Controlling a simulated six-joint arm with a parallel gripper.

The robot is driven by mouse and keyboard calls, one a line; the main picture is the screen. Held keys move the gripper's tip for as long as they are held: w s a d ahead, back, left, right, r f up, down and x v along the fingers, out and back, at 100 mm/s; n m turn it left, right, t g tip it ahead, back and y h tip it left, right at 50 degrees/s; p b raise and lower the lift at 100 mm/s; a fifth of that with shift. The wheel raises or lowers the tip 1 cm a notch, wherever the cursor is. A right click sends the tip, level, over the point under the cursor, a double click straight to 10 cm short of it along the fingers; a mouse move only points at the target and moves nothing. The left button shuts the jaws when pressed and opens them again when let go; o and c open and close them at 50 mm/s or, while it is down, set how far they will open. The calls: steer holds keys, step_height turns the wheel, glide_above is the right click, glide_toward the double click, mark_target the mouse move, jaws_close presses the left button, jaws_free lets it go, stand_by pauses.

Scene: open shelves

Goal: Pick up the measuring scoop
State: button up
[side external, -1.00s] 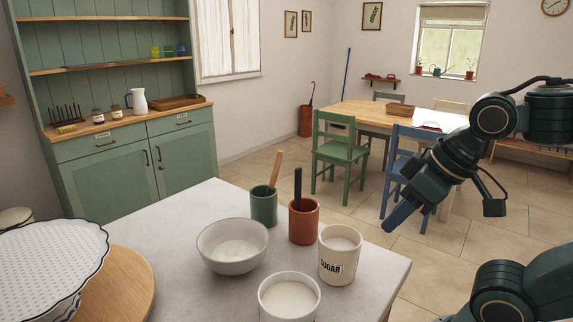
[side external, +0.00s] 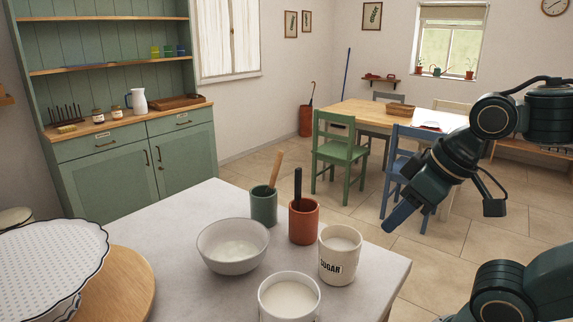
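No measuring scoop can be made out for certain. A wooden handle (side external: 274,169) stands up out of a green cup (side external: 264,208), and a black handle (side external: 298,184) stands up out of a terracotta cup (side external: 303,224). What is on their lower ends is hidden inside the cups. My gripper (side external: 402,214) is in the air to the right of the worktop, pointing down and left, apart from all the cups. Its fingers are seen from the side, so I cannot tell whether they are open. I see nothing held in it.
A white bowl (side external: 232,260), a sugar canister (side external: 339,266) and another white canister (side external: 289,308) stand close to the cups on the pale worktop (side external: 180,235). A round wooden board (side external: 132,280) lies at the left. The worktop between board and bowl is clear.

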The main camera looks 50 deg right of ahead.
step_height(320, 180, up, 6)
steer(key=n+g, duration=0.6)
steer(key=n, duration=1.2)
glide_above(299, 168)
steer(key=shift+d, duration=0.1)
steer(key=shift+f, duration=4.3)
steer(key=shift+f, duration=0.1)
